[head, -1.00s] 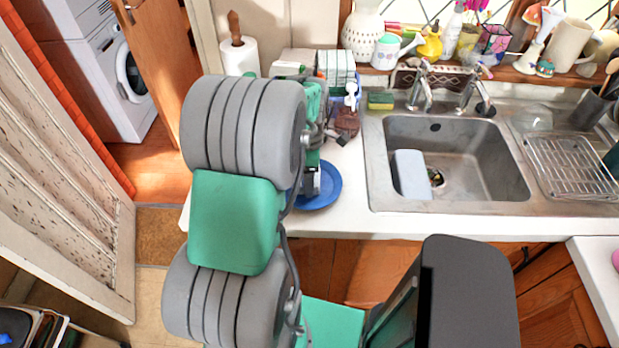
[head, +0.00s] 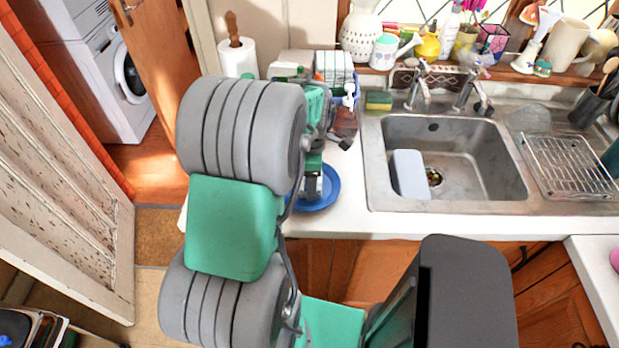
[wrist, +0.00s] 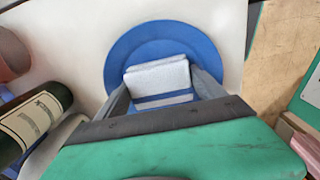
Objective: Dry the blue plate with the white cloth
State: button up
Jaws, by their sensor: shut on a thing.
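The blue plate (head: 326,188) lies on the white counter left of the sink, partly hidden by my arm in the head view. In the wrist view the plate (wrist: 135,55) shows as a wide blue disc. My gripper (wrist: 163,97) is shut on the folded white cloth (wrist: 158,76), which has a blue stripe. The cloth is over the middle of the plate; whether it presses on the surface I cannot tell. In the head view my gripper (head: 313,186) is over the plate, and the cloth is hidden there.
A dark bottle (wrist: 35,120) lies left of my gripper in the wrist view. The sink (head: 455,155) with a white box-like thing (head: 409,174) inside is to the right. A green and yellow sponge (head: 379,100) and paper roll (head: 238,60) stand behind. Counter between plate and sink is clear.

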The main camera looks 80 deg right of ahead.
jog(key=shift+w+a, duration=0.2)
jog(key=shift+w, duration=0.9)
jog(key=shift+s+d, duration=0.15)
jog(key=shift+s, duration=0.95)
jog(key=shift+w, duration=1.1)
jog(key=shift+s, duration=0.55)
jog(key=shift+w+d, duration=0.1)
jog(key=shift+d, duration=0.4)
jog(key=shift+s+a, duration=0.2)
jog(key=shift+a, duration=0.85)
jog(key=shift+w+d, duration=0.2)
jog(key=shift+d, duration=0.85)
jog(key=shift+s+a, duration=0.2)
jog(key=shift+a, duration=0.9)
jog(key=shift+w+d, duration=0.1)
jog(key=shift+d, duration=0.45)
jog(key=shift+r+p, duration=2.95)
jog(key=shift+r, duration=1.3)
